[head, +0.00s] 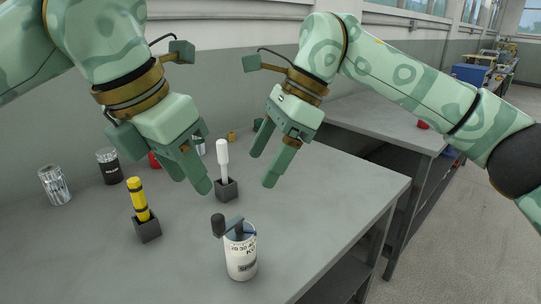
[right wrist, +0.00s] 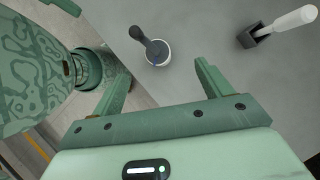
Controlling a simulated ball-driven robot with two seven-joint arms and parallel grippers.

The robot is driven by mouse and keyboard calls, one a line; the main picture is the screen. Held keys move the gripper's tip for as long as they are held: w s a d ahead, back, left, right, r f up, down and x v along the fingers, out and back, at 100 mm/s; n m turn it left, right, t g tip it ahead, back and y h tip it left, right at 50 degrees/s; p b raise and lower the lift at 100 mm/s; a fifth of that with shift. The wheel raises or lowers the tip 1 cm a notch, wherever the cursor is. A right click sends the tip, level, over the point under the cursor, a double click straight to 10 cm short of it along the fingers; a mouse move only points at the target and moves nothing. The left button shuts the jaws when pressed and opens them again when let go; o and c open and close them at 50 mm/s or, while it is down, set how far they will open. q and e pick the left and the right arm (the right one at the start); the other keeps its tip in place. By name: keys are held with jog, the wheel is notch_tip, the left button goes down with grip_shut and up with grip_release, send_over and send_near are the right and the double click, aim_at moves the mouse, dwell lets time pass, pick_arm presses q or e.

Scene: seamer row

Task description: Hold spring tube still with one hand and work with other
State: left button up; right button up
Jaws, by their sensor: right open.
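The spring tube appears to be the white printed can (head: 241,262), upright on the grey bench, with a dark crank and knob (head: 218,224) on top. Its top and crank also show in the right wrist view (right wrist: 157,52). My left gripper (head: 191,184) is above the bench, up and left of the can. Its fingertips look apart, with nothing seen between them. My right gripper (head: 262,168) is open and empty, above and beyond the can, touching nothing. In the right wrist view the can lies ahead of the open fingers (right wrist: 160,68).
A yellow-handled tool (head: 138,199) and a white-handled tool (head: 223,160) stand in dark blocks on the bench (head: 190,270). A silver can (head: 54,186) and a black can (head: 109,166) stand at the left. The bench right of the white can is clear.

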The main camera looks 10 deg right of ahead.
aim_at(240, 230)
jog(key=shift+h, duration=0.6)
jog(key=x, duration=1.6)
jog(key=shift+s+d+f, duration=0.15)
jog(key=shift+s+d, duration=0.1)
jog(key=shift+s, duration=0.05)
